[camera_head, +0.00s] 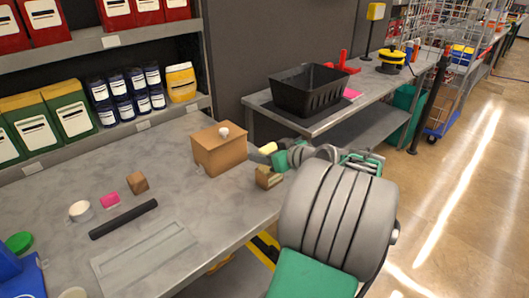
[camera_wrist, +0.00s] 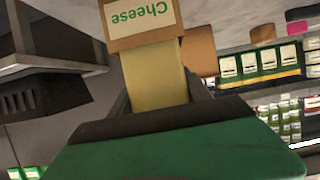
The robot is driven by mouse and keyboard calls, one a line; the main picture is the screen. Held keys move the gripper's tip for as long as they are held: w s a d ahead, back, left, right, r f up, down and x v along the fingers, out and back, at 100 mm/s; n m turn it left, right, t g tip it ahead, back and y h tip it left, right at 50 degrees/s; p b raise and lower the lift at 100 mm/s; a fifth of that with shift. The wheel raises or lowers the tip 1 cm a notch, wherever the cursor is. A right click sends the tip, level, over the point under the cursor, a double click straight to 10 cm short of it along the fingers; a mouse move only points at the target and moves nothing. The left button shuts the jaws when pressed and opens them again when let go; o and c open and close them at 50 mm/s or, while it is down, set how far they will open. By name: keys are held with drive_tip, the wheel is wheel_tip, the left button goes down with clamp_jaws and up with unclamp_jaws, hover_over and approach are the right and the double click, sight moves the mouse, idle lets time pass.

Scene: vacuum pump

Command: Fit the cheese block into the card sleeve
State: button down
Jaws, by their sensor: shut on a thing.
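My gripper (camera_wrist: 160,100) is shut on a pale yellow cheese block (camera_wrist: 157,75), which points away from the jaws in the wrist view. The brown card sleeve (camera_wrist: 145,30) with its "Cheese" label lies at the block's far end. The near edge of the sleeve covers that end, and I cannot tell whether the block is inside its mouth. In the head view the small brown sleeve (camera_head: 268,178) is near the table's right edge, just below my gripper (camera_head: 278,160). The arm hides much of the contact there.
A cardboard box (camera_head: 220,150) with a white knob stands close on the left. A brown cube (camera_head: 137,183), pink block (camera_head: 110,200), white round container (camera_head: 80,211) and black bar (camera_head: 124,219) lie farther left. A black crate (camera_head: 305,88) sits on the back table.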

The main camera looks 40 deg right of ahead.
drive_tip(key=shift+f+b, duration=0.4)
drive_tip(key=shift+f, duration=0.2)
drive_tip(key=shift+c, duration=2.4)
unclamp_jaws()
drive_tip(key=shift+r, duration=0.25)
drive_tip(key=v, duration=1.2)
drive_tip(key=shift+r, duration=0.35)
drive_tip(key=shift+s, duration=0.1)
